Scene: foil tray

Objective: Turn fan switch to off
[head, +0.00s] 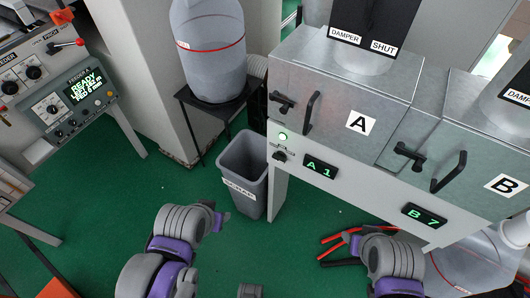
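A small dark switch knob (280,157) sits on the left end of the grey cabinet's front, under a lit green lamp (283,137). The small marks beside it are too small to read, so I cannot tell for sure that it is the fan switch or how it is set. My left gripper (222,214) is low in the view, left of and below the knob, apart from it. My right gripper (345,238) is low at the right, below the cabinet, also apart. The fingers of both are too unclear to tell open from shut.
The cabinet has doors A (361,123) and B (507,185) with handles, and displays A1 (320,167) and B7 (424,215). A grey bin (245,170) stands beside it. A feeder panel (75,100) is at left. Green floor (100,220) lies between.

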